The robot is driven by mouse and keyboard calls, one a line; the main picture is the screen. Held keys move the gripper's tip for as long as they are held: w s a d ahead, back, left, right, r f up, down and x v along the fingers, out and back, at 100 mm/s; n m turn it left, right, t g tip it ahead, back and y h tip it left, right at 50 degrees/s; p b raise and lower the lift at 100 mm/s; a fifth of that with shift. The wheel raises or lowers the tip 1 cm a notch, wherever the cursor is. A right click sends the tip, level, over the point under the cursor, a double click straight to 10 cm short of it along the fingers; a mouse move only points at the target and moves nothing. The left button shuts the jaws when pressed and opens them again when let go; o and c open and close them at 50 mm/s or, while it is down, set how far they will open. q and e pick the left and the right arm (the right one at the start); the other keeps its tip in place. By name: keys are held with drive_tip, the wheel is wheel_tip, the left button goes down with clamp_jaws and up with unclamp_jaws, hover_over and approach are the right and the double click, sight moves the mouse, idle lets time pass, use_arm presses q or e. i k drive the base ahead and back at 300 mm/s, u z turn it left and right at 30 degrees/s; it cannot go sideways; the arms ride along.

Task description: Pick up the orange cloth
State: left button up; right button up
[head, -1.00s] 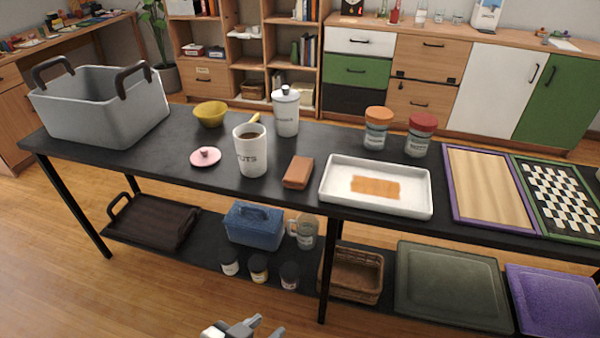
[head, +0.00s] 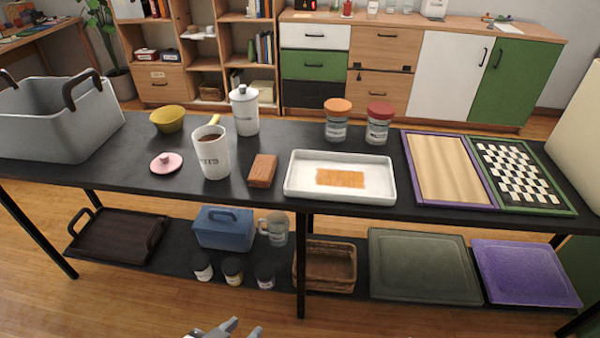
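The orange cloth (head: 340,178) lies flat inside the white tray (head: 290,181) on the black table. My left gripper (head: 228,328) shows at the bottom edge of the head view, in front of and below the table, well apart from the cloth. Its two fingers look spread, with nothing between them. My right gripper is not in view.
On the black table (head: 115,178) a brown block (head: 262,171), a white cup (head: 213,158) and a pink lid (head: 166,163) stand left of the tray. Jars (head: 378,130) stand behind it. A framed wooden board (head: 447,170) lies to its right. A lower shelf holds bins.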

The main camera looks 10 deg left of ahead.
sight(262, 171)
drive_tip(key=k, duration=0.5)
drive_tip(key=u, duration=1.6)
drive_tip(key=i, duration=1.2)
drive_tip(key=z, duration=1.75)
